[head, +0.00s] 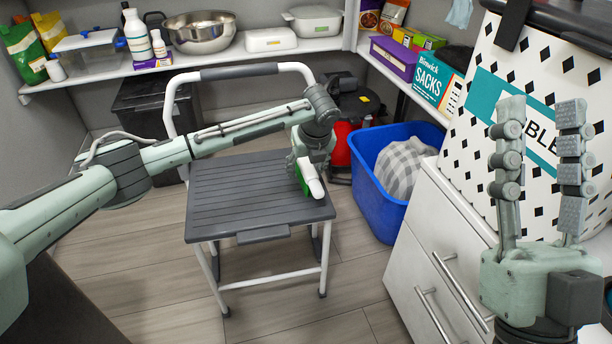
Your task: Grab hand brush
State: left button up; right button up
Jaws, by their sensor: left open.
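The hand brush (312,179), with a white part and a green part, lies near the right edge of the grey step stool top (235,195). My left gripper (303,165) reaches down over the stool at the brush's far end. It is open; its fingers are partly hidden, and I cannot tell whether they touch the brush. My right gripper (541,120) is at the right with its two fingers pointing up, spread apart and empty.
A blue bin (380,200) with a checked cloth (403,165) stands right of the stool. A white drawer cabinet (440,260) and a large patterned box (535,75) are further right. Shelves with bottles and a metal bowl (200,32) run behind. The floor in front is clear.

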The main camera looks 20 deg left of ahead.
pick_arm(q)
jog(key=shift+x, duration=0.8)
jog(key=shift+c, duration=0.4)
jog(key=shift+w, duration=0.1)
grip_shut()
jog(key=shift+r, duration=0.1)
